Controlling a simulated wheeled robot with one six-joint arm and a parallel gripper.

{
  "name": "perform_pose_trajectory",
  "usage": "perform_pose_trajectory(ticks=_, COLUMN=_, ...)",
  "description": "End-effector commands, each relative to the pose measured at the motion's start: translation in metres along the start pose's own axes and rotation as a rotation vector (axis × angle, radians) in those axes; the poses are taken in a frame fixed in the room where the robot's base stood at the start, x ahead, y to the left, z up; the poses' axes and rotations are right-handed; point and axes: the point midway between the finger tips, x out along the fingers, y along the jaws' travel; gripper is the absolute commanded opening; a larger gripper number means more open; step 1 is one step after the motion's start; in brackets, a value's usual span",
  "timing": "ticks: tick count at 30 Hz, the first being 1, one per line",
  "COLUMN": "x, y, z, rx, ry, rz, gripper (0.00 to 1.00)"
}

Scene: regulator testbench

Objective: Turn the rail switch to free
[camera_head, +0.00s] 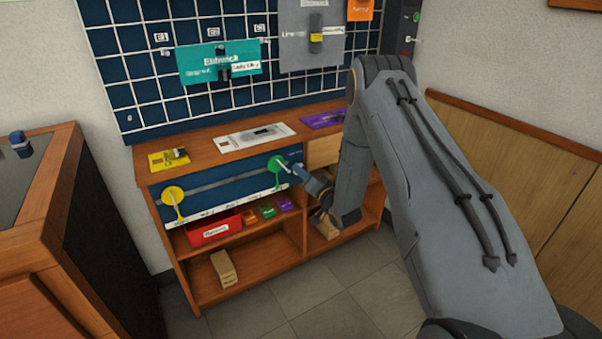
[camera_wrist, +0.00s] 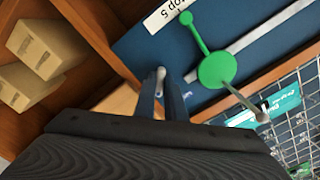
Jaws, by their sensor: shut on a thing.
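A grey rail (camera_head: 230,178) runs along the blue front panel of the bench. A green disc (camera_head: 277,166) with a pointer hanging down sits near its right end. In the wrist view the green disc (camera_wrist: 217,69) has a green pointer and a thin lever with a grey knob (camera_wrist: 263,117). My gripper (camera_head: 299,171) is just right of the disc, apart from it. In the wrist view my gripper (camera_wrist: 161,82) is closed around a small pale peg (camera_wrist: 161,72) at the panel, possibly the rail switch. Most of the peg is hidden by the fingers.
A yellow disc (camera_head: 173,195) sits on the rail's left part. The shelf below holds a red box (camera_head: 213,230), small coloured boxes and wooden blocks (camera_head: 224,269). Cards lie on the bench top (camera_head: 206,146). A wooden cabinet (camera_head: 62,180) stands left; the floor in front is clear.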

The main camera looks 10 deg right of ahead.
Motion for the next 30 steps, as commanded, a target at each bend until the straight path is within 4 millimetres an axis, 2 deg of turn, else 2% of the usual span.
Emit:
perform_pose_trajectory(ticks=7, x=-0.001, y=0.001, z=0.001, rx=0.002, ry=-0.001, rz=0.002, gripper=0.00)
perform_pose_trajectory(ticks=8, x=-0.001, y=0.001, z=0.001, rx=0.001, ry=-0.001, rz=0.002, gripper=0.14)
perform_pose_trajectory(ticks=11, x=-0.001, y=0.001, z=0.001, rx=0.001, ry=-0.001, rz=0.001, gripper=0.29)
perform_pose_trajectory(ticks=22, x=-0.006, y=0.001, z=0.000, rx=0.000, ry=-0.001, rz=0.002, gripper=0.29)
perform_pose_trajectory(ticks=30, x=-0.047, y=0.001, z=0.000, rx=0.002, ry=-0.001, rz=0.004, gripper=0.29)
